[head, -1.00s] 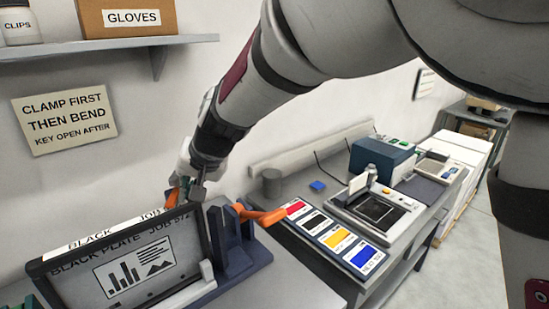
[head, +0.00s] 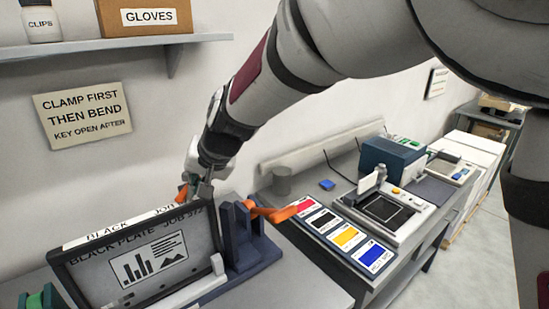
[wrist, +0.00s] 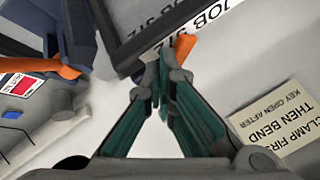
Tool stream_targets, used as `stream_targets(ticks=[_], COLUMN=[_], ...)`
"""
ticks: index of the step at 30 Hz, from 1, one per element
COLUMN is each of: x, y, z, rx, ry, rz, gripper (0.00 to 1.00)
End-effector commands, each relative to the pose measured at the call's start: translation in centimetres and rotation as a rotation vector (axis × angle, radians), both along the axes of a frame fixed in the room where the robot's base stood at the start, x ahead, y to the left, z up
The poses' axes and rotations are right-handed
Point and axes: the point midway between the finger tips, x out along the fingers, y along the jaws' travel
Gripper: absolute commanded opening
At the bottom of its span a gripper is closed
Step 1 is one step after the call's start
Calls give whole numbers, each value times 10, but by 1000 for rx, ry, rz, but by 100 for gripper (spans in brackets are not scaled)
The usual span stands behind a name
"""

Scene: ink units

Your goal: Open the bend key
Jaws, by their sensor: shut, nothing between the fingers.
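A dark-framed plate unit (head: 150,262) marked "BLACK PLATE" stands at the lower left in the head view. An orange lever (head: 272,212) sticks out to the right from the dark blue block (head: 250,245) at its right end. It also shows at the left of the wrist view (wrist: 45,55). A second orange piece (head: 183,192) shows behind the plate's top edge, partly hidden. I cannot tell which orange part is the bend key. My gripper (wrist: 160,58) is shut and empty, its tips beside the second orange piece (wrist: 184,47); contact is unclear.
The plate's frame edge (wrist: 150,38) runs close to my fingertips. A bench to the right holds a strip of colour cards (head: 343,236) and a press-like device (head: 388,210). A wall shelf (head: 120,50) carries a box and a jar. A sign (head: 82,115) hangs below it.

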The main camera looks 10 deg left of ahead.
Motion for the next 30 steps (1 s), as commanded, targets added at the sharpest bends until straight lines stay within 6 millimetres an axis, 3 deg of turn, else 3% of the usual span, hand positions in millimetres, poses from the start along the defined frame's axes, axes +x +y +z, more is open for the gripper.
stream_targets(ticks=[30], x=[-13], y=[33], z=[0], rx=[1], ry=[1], rz=[1], gripper=[0])
